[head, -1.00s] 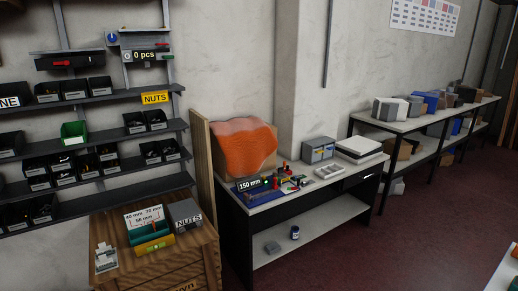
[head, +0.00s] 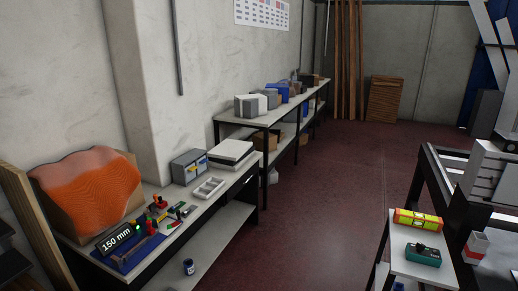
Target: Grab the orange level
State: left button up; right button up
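An orange level (head: 418,220) with a bright yellow-green part near its middle lies on a small white side table (head: 407,264) at the lower right of the head view. A teal-green device (head: 423,255) with a dark top lies just in front of it on the same table. Neither of my grippers is in the head view.
A workbench (head: 213,207) with an orange draped sheet (head: 88,187), a 150 mm display (head: 117,238) and small tools stands at left. A long shelf table (head: 240,122) runs along the wall. A dark-framed table (head: 450,180) stands at right. The red floor (head: 340,190) between is clear.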

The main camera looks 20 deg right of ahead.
aim_at(432, 223)
jog(key=z, duration=0.95)
jog(key=i, duration=0.8)
jog(key=z, duration=1.35)
jog(key=i, duration=1.3)
jog(key=z, duration=0.3)
